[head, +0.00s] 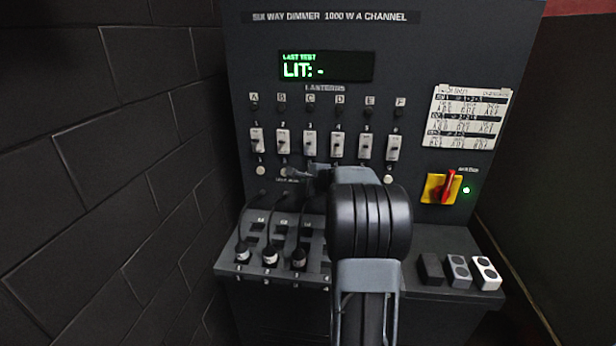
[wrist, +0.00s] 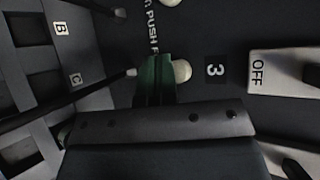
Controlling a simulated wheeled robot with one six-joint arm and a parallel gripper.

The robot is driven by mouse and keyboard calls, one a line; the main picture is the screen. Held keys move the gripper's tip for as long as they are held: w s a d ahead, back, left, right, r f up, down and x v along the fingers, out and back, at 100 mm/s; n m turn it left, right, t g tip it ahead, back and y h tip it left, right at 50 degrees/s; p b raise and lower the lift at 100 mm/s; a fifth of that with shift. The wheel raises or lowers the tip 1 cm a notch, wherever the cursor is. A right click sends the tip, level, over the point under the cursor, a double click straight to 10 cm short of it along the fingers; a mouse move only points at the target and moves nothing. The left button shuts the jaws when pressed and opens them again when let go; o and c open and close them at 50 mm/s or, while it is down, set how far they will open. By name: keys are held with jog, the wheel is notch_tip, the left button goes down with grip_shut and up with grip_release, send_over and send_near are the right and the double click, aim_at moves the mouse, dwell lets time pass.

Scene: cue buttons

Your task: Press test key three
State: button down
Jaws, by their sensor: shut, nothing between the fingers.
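In the wrist view, test key three (wrist: 184,70) is a round cream button beside a black label with a white 3 (wrist: 214,70). The shut, empty fingers of my gripper (wrist: 155,76) are just left of the key and partly overlap its edge in the picture; I cannot tell if they touch it. In the head view my gripper (head: 296,173) is at the button row below the switches and hides key three. The green display (head: 326,67) reads "LAST TEST" and "LIT: -".
White switches (head: 309,145) stand above the keys. Cables with plugs (head: 270,256) rise from the sloped patch panel below. A red handle on a yellow plate (head: 441,188) is at right, below a printed chart (head: 467,117). Small boxes (head: 486,272) sit on the right ledge.

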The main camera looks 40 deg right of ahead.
jog(key=shift+w, duration=0.1)
dwell(0.4)
jog(key=shift+w+d, duration=0.2)
jog(key=shift+d, duration=0.1)
jog(key=shift+w+d, duration=0.15)
dwell(0.6)
jog(key=shift+s+a+b, duration=0.5)
jog(key=shift+b, duration=0.1)
jog(key=shift+s+a+b, duration=1.75)
jog(key=shift+s+a, duration=0.3)
jog(key=shift+s, duration=0.1)
